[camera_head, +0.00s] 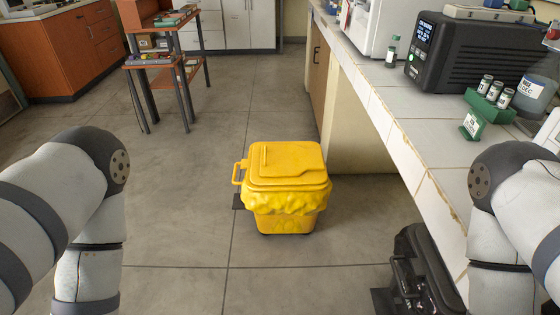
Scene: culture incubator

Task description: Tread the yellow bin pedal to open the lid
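A yellow bin (287,190) stands on the grey tiled floor in the middle of the head view. Its yellow lid (285,163) is shut, and a yellow bag hangs out below the rim. A handle-like yellow loop (238,172) sticks out on its left side. My arms show at the left and right edges, apart from the bin. Both of my grippers are outside the view.
A white-tiled bench (430,150) runs along the right, with a dark device (480,57) and bottles on it. A black bin-like object (425,270) stands on the floor at lower right. A small shelf (165,60) stands at back left. The floor around the yellow bin's left and front is clear.

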